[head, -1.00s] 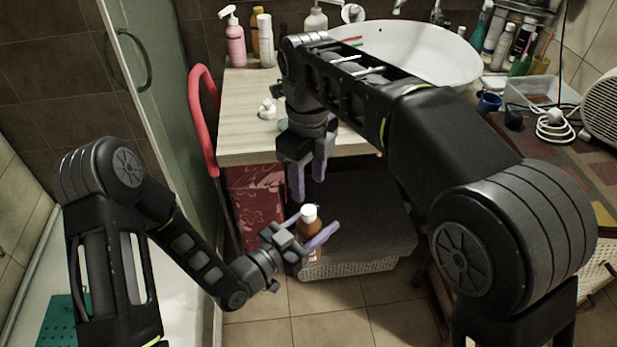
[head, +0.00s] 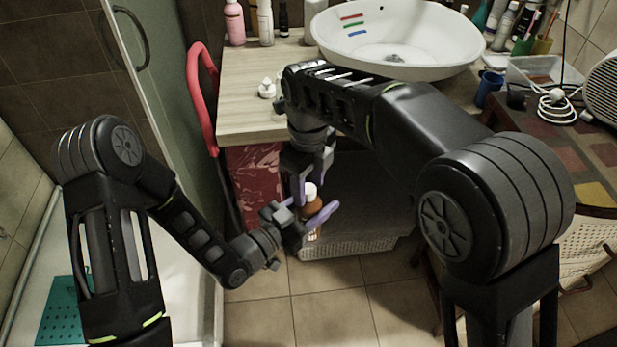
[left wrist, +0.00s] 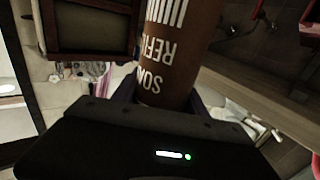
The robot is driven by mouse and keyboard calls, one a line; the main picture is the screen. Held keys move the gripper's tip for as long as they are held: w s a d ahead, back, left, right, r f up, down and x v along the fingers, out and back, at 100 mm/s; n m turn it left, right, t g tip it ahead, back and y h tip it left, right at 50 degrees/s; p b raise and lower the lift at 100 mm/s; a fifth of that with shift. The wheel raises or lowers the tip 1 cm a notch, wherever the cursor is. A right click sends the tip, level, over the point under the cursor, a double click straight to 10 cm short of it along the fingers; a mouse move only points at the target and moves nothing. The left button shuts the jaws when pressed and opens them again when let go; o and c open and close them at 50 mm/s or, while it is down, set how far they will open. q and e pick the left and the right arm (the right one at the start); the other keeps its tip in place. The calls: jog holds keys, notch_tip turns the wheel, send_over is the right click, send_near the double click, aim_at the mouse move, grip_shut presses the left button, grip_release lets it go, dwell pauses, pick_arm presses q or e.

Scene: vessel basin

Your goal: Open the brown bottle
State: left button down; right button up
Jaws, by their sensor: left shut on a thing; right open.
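The brown bottle (head: 313,212) with a white cap (head: 310,189) stands upright in the jaws of my left gripper (head: 309,214), in front of the counter. In the left wrist view the brown bottle (left wrist: 178,50) shows white lettering upside down, and its cap is out of that view. My left gripper is shut on the bottle's body. My right gripper (head: 313,184) points down from above, open, with its purple fingers at the height of the cap. I cannot tell whether they touch the cap.
The wooden counter (head: 250,95) with a white basin (head: 400,45) stands behind the grippers. A small white item (head: 267,88) lies near its front edge. A red rail (head: 198,100) stands at its left. A grey basket (head: 345,246) sits on the tiled floor below.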

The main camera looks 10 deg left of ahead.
grip_shut()
dwell(0.4)
